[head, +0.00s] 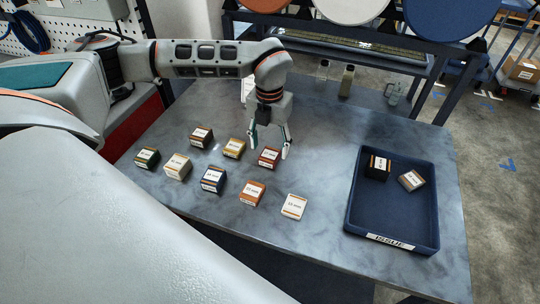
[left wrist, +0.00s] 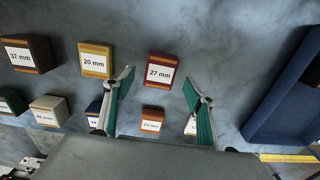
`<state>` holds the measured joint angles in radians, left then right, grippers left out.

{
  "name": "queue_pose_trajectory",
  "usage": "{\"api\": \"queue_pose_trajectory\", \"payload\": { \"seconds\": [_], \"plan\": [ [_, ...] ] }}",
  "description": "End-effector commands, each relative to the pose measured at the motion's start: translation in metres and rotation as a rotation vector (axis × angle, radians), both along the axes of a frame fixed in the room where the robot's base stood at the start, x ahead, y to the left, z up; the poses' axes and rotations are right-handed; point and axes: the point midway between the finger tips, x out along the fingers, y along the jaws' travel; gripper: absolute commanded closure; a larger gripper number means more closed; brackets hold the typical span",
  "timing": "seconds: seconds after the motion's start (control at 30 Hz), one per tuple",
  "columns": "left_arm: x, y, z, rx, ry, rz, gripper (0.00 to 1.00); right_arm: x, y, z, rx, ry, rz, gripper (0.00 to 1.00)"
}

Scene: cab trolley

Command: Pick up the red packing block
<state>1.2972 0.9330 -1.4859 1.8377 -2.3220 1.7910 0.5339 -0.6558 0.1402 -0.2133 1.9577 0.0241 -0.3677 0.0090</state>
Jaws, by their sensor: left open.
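The red packing block (head: 269,158), labelled 27 mm, sits on the grey table in the back row of blocks, at that row's right end. It also shows in the left wrist view (left wrist: 161,70), just beyond and between the fingertips. My left gripper (head: 271,146) points down close above and behind the red block. In the left wrist view my left gripper (left wrist: 158,80) has its green-padded fingers apart, with nothing held between them. Whether a finger touches the block cannot be told. My right gripper is not in view.
A yellow block (head: 234,148) stands left of the red one, and a brown block (head: 201,138) farther left. Several other blocks, including an orange one (head: 250,193), stand in front. A blue ISSUE tray (head: 432,210) with two blocks lies right. Bare table separates tray and blocks.

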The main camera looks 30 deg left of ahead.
Motion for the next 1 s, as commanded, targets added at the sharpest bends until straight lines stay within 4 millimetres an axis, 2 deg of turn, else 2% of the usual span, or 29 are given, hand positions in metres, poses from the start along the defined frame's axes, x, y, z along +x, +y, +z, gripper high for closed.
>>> {"api": "queue_pose_trajectory", "payload": {
  "seconds": [0.1, 0.2, 0.47, 0.6, 0.63, 1.0],
  "plan": [
    [0.0, 0.0, -0.016, 0.0, 0.002, 0.001, 0.44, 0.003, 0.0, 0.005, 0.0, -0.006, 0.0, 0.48],
    [0.0, 0.0, -0.024, 0.0, 0.002, 0.0, 0.44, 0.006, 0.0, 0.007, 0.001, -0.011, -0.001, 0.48],
    [0.0, 0.0, -0.026, -0.001, 0.0, 0.0, 0.44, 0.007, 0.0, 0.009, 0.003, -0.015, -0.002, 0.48],
    [0.0, 0.0, -0.026, -0.001, 0.0, 0.0, 0.81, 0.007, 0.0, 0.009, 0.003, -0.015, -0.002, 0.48],
    [0.0, 0.0, -0.026, -0.001, 0.0, 0.0, 0.86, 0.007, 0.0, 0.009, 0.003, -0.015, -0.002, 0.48],
    [0.001, 0.0, -0.024, -0.001, -0.001, 0.0, 0.87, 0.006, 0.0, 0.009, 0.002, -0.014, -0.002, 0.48]
  ]
}}
